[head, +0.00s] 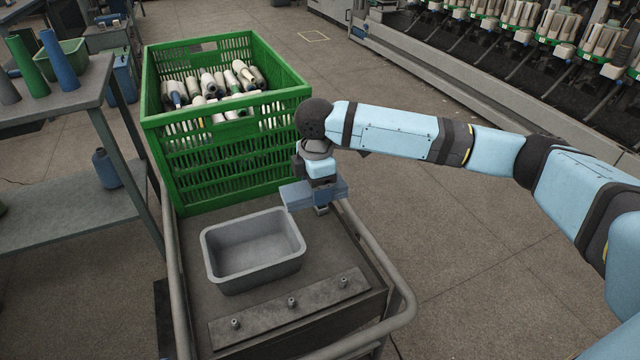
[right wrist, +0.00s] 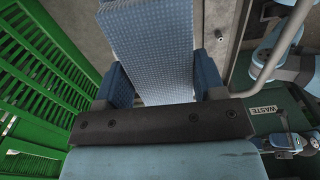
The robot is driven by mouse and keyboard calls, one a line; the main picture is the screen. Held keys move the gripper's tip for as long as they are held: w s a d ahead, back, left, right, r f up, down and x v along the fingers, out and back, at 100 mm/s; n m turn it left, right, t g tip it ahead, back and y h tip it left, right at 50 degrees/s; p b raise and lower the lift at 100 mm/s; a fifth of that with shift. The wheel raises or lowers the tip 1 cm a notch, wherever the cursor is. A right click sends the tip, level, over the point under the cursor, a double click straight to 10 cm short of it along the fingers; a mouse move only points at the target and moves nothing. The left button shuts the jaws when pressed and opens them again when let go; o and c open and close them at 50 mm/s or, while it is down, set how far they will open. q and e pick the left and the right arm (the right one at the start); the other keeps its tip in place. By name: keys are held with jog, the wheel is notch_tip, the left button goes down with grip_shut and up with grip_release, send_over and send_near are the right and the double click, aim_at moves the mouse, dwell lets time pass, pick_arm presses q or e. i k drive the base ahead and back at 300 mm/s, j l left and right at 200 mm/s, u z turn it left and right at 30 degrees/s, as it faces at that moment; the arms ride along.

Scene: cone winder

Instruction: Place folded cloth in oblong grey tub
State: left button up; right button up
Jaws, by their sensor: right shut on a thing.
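The folded cloth (head: 299,196) is blue and flat, held in my right gripper (head: 321,208) above the cart deck. In the right wrist view the cloth (right wrist: 165,45) shows a checked weave and lies between the two fingers (right wrist: 160,90). The oblong grey tub (head: 252,246) stands on the cart, open and empty. In the head view the cloth is just beyond the tub's far right corner, higher than its rim. I cannot make out the tub in the right wrist view. My left gripper is not in view.
A green crate (head: 225,150) with several yarn cones stands behind the tub, close to my right gripper. A tubular rail (head: 385,262) edges the cart. A side table (head: 85,85) stands left.

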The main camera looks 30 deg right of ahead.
aim_at(257, 261)
jog(key=k+j+u, duration=0.15)
jog(key=k+u, duration=0.25)
jog(key=k, duration=0.25)
jog(key=l+u, duration=0.1)
jog(key=u, duration=0.3)
jog(key=l+u, duration=0.1)
jog(key=u, duration=0.65)
jog(key=k+l, duration=0.1)
jog(key=l, duration=0.35)
jog(key=k+l, duration=0.1)
jog(key=l, duration=0.35)
jog(key=k+l, duration=0.1)
jog(key=l, duration=0.35)
